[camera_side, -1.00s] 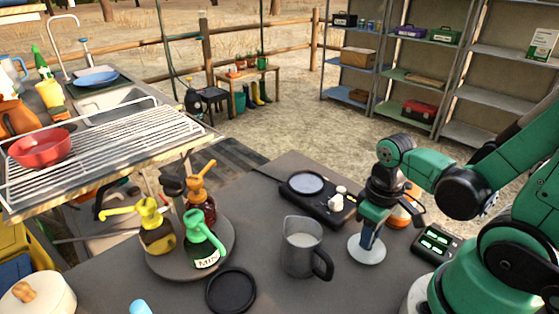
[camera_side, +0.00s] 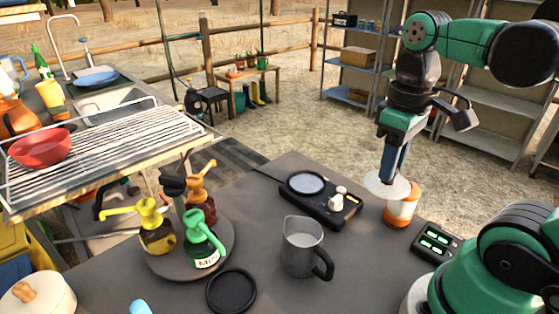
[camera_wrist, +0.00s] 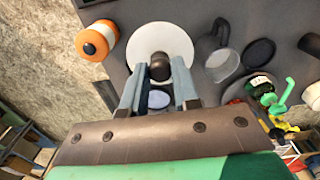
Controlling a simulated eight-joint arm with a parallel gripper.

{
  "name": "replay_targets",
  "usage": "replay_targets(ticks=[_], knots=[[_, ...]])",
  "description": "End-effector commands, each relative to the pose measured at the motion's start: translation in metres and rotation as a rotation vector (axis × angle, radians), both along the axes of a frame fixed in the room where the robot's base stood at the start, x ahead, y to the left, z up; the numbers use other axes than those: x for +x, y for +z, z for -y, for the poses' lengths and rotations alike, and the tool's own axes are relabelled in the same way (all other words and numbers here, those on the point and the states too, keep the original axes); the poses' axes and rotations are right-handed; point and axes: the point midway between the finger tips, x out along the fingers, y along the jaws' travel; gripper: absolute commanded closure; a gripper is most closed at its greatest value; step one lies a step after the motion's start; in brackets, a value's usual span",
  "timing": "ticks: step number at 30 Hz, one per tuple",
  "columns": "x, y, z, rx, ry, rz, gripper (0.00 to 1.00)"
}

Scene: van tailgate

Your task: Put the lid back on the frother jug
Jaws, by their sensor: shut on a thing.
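My gripper (camera_side: 391,168) is shut on the knob of a pale round lid (camera_side: 377,185) and holds it in the air, roughly level, by the orange-and-white canister in the side view. In the wrist view the lid (camera_wrist: 160,38) lies beyond my fingertips (camera_wrist: 160,76), with its dark knob (camera_wrist: 160,68) between them.
An orange-and-white canister (camera_side: 402,206) stands under the lid's right side. A black device with a round plate (camera_side: 306,184) is behind the jug. A round tray (camera_side: 165,268) of pump bottles and a black disc (camera_side: 231,291) are left. A green-lit box (camera_side: 436,241) is right.

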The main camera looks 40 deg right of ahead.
Motion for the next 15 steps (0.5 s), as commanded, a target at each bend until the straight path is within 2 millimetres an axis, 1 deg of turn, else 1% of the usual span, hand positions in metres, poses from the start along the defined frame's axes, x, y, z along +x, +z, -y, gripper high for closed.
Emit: replay_targets(ticks=[1, 3, 7, 11, 14, 15], knots=[[0.000, 0.010, 0.000, 0.000, 0.000, 0.000, 1.00], [0.000, 0.021, 0.000, 0.000, 0.000, 0.000, 1.00], [0.001, 0.037, 0.000, 0.000, 0.001, 0.000, 1.00], [0.011, 0.040, -0.008, 0.000, 0.049, 0.000, 1.00], [0.030, 0.034, -0.024, 0.000, 0.135, 0.001, 1.00], [0.038, 0.030, -0.033, 0.000, 0.175, 0.001, 1.00]])
